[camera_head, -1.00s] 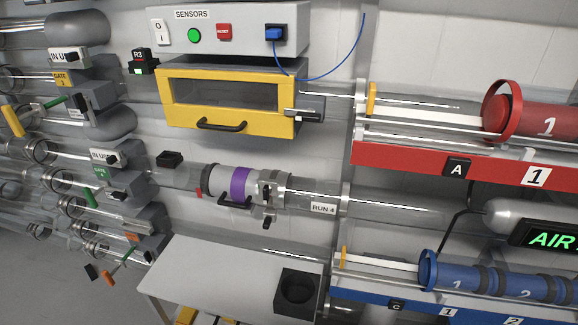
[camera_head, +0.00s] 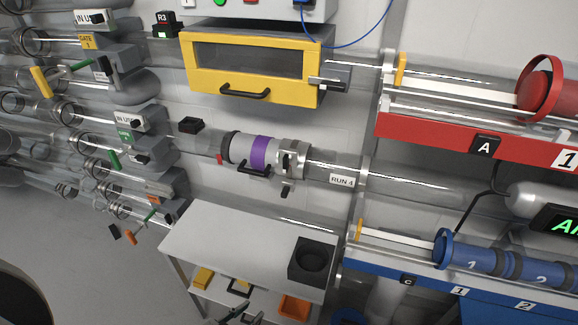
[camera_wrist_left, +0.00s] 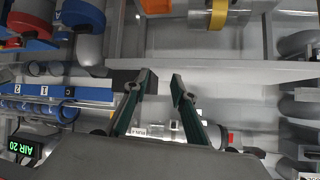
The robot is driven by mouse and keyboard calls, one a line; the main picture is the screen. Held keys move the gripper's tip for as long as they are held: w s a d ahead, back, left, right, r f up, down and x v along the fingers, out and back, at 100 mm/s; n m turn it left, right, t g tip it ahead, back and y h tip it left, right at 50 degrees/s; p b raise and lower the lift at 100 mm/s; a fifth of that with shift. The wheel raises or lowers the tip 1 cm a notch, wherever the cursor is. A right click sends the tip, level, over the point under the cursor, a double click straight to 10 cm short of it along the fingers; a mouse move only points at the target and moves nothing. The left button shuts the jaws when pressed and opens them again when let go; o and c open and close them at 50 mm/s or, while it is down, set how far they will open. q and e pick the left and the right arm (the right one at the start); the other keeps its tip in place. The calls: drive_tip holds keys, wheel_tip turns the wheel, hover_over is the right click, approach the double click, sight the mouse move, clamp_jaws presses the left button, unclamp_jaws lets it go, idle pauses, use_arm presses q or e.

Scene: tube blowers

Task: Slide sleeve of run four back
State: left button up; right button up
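The run four tube crosses the middle of the head view, with a "RUN 4" label (camera_head: 342,181) on its right part. Its sleeve (camera_head: 268,154) is pale grey with a purple band, a black ring at its left end and a black handle (camera_head: 254,170) below. A metal clamp (camera_head: 292,160) sits at the sleeve's right side. My left gripper (camera_head: 238,313) shows at the bottom edge, low in front of the table and well below the sleeve. In the left wrist view its green-sided fingers (camera_wrist_left: 162,78) are apart with nothing between them. My right gripper is not in view.
A white table (camera_head: 235,245) with a black socket block (camera_head: 313,260) stands under the tube. A yellow drawer box (camera_head: 255,70) hangs above. Red (camera_head: 450,140) and blue (camera_head: 400,278) racks are at the right. Several tubes with grey valve blocks are at the left.

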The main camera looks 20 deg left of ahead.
use_arm(q)
drive_tip(key=shift+o, duration=0.8)
drive_tip(key=shift+w, duration=0.1)
drive_tip(key=n+t+y+b, duration=0.2)
drive_tip(key=n+t+b, duration=0.2)
drive_tip(key=t+b, duration=0.5)
approach(283, 198)
drive_tip(key=w+r+g+b, duration=0.2)
drive_tip(key=w, duration=0.7)
drive_tip(key=shift+w+d+f, duration=0.15)
drive_tip(key=shift+w+d, duration=0.1)
drive_tip(key=shift+w, duration=0.1)
clamp_jaws()
